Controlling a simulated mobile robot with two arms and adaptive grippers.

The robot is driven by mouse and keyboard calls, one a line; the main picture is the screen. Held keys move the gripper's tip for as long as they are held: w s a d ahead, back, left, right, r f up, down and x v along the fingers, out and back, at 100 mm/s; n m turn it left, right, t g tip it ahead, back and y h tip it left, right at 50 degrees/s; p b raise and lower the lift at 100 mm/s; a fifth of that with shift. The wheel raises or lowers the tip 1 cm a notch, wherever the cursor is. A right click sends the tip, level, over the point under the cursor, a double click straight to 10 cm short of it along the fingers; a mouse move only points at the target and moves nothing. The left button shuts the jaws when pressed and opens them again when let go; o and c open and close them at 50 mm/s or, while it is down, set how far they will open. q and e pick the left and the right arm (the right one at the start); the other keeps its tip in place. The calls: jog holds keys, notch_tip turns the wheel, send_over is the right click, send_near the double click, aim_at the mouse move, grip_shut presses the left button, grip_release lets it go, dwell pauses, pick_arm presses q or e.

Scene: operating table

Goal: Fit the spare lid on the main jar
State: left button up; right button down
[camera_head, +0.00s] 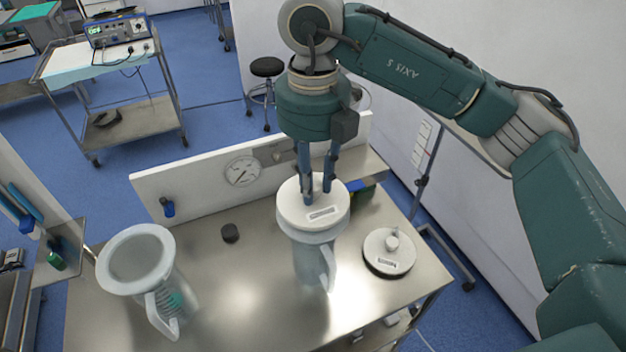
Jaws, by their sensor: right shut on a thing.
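My right gripper (317,197) points down and is shut on the knob of a round white lid (292,211) with a small label. The lid is over the mouth of a clear jar with a handle (312,262) in the middle of the steel table. I cannot tell whether it rests on the rim or is just above it. A second clear jar (152,281) stands at the left without a lid, with a greenish coiled thing in it. Another white, knobbed, labelled lid (384,262) lies on the table at the right. The labels are too small to read. My left gripper is out of view.
The steel table (235,290) is bare between the jars. A small dark round piece (230,233) lies behind that gap. A low white panel with a gauge (243,171) runs along the back edge.

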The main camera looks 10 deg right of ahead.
jog(key=shift+f+b, duration=1.05)
jog(key=shift+f, duration=0.2)
jog(key=c, duration=1.4)
grip_release()
jog(key=shift+r, duration=0.1)
jog(key=shift+o, duration=0.2)
jog(key=shift+r, duration=0.25)
notch_tip(320, 180, up, 12)
jog(key=shift+f, duration=0.25)
